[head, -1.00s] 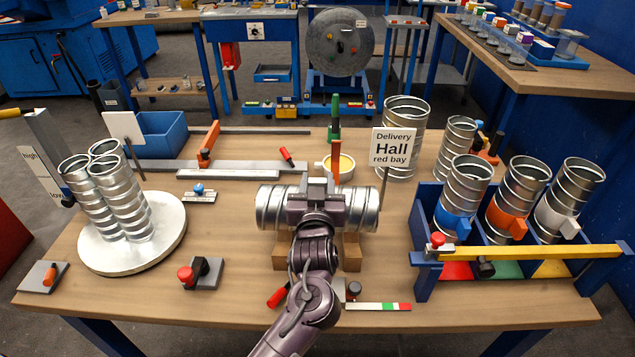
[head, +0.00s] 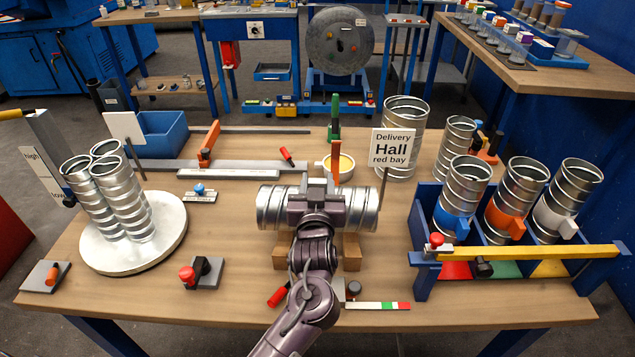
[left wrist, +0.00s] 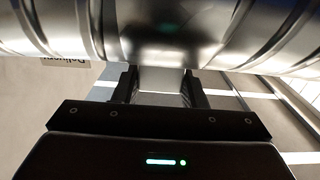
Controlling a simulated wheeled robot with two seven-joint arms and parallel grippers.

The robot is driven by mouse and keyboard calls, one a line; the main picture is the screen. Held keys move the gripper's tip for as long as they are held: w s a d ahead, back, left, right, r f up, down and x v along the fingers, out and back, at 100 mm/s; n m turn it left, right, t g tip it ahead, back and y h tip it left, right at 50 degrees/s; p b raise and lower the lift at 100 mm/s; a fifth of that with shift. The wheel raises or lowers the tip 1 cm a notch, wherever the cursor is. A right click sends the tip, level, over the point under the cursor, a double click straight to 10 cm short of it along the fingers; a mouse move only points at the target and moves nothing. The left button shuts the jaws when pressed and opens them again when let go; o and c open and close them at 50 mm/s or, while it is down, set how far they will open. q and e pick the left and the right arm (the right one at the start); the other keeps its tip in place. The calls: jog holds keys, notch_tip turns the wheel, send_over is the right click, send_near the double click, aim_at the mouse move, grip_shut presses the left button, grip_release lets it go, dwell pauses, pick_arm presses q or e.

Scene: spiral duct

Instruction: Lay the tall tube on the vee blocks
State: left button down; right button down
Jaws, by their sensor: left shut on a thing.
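A ribbed silver metal tube (head: 362,209) is level, lying left to right over two wooden vee blocks (head: 351,254) near the middle of the table. My left gripper (head: 318,197) is shut on the middle of the tube. In the left wrist view the tube (left wrist: 240,35) crosses the top, with the gripper's dark fingers (left wrist: 160,85) reaching up to it. The tube's underside is close to the block tops; I cannot tell whether it touches them. My arm hides the space between the blocks. My right gripper is not in view.
Several upright tubes (head: 130,195) stand on a round silver plate (head: 160,249) at left. A blue rack (head: 424,215) with tubes and a yellow bar (head: 540,252) stands at right. A "Delivery Hall red bay" sign (head: 393,147) stands behind the held tube, before a wide tube (head: 405,108).

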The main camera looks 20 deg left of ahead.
pick_arm(q)
jog(key=shift+r, duration=0.1)
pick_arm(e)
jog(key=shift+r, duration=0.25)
